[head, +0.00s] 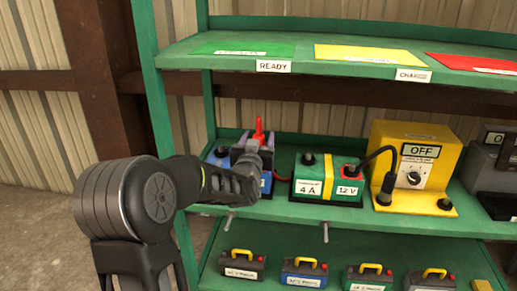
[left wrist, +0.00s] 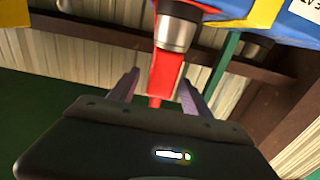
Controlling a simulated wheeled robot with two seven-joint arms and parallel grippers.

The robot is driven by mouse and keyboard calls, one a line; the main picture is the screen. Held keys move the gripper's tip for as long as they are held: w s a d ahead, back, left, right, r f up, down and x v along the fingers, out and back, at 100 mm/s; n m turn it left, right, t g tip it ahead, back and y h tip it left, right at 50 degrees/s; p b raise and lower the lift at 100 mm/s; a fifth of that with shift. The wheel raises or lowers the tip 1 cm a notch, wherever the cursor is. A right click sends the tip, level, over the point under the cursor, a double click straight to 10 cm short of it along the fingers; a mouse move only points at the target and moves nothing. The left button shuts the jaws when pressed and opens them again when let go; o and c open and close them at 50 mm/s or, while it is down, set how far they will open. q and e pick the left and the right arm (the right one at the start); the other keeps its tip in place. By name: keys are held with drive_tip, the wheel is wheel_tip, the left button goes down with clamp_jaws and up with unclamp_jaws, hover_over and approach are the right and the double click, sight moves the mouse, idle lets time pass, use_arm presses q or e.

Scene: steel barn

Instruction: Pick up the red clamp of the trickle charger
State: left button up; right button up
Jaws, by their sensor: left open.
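The red clamp (head: 259,131) stands upright at the back of the blue battery (head: 219,163) on the middle shelf. My left gripper (head: 257,143) is open, its two fingers on either side of the clamp. In the left wrist view the red clamp (left wrist: 165,76) lies between the open fingertips (left wrist: 158,88), beside a silver metal cylinder (left wrist: 176,32). I cannot tell whether a finger touches it. My left arm hides much of the battery. My right gripper is not in view.
A yellow charger (head: 424,148) marked OFF stands further right. The upper shelf (head: 305,54) with coloured mats lies above the gripper. The green left post (head: 158,100) is close to my arm. Several small batteries with yellow handles stand on the lower shelf (head: 335,240).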

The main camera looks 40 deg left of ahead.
use_arm(q)
clamp_jaws()
idle(0.5)
